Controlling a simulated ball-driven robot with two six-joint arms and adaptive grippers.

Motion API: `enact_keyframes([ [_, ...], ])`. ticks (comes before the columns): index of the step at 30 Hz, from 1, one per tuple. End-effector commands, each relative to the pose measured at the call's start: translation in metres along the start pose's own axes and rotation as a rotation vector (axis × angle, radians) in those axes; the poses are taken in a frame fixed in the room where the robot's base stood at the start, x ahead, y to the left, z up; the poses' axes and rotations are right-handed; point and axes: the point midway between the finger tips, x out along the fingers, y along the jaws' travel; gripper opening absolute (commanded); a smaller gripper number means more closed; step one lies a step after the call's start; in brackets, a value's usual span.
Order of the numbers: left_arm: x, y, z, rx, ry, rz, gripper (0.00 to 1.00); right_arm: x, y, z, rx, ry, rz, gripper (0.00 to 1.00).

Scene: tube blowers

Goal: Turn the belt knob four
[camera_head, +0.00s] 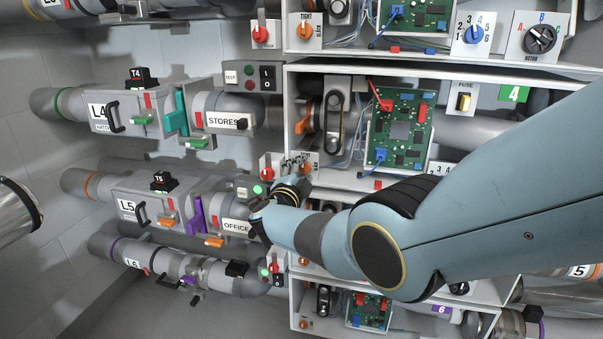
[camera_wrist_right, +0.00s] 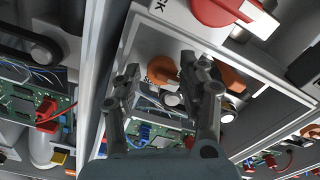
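Another orange knob (camera_head: 306,29), on a plate marked TIGHT, sits in the row above. My left gripper is not in view.
A red knob (camera_head: 267,173) is left of the gripper; a large red knob (camera_wrist_right: 228,10) is near the fingers in the wrist view. A circuit board (camera_head: 398,127) with wires sits above my forearm. The STORES pipe (camera_head: 222,121) and OFFICE pipe (camera_head: 235,226) run at left.

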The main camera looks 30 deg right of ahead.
Motion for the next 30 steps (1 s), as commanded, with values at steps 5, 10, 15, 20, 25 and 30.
enact_keyframes([
  [5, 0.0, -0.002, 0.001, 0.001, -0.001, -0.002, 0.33, -0.002, -0.001, 0.0, 0.001, 0.001, -0.002, 0.42],
  [10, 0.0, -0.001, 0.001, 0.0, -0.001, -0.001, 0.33, -0.018, 0.0, 0.0, 0.003, 0.0, -0.002, 0.42],
  [15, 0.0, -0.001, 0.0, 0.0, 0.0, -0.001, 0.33, -0.051, 0.001, 0.0, 0.005, -0.002, 0.001, 0.42],
  [20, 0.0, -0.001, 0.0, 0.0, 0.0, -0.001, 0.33, -0.088, 0.001, 0.001, 0.002, -0.002, 0.001, 0.42],
  [25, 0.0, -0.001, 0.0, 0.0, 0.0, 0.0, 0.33, -0.112, 0.0, 0.001, 0.001, -0.001, 0.001, 0.42],
  [30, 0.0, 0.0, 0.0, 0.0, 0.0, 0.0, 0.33, -0.12, 0.0, 0.0, 0.0, 0.0, 0.0, 0.42],
])
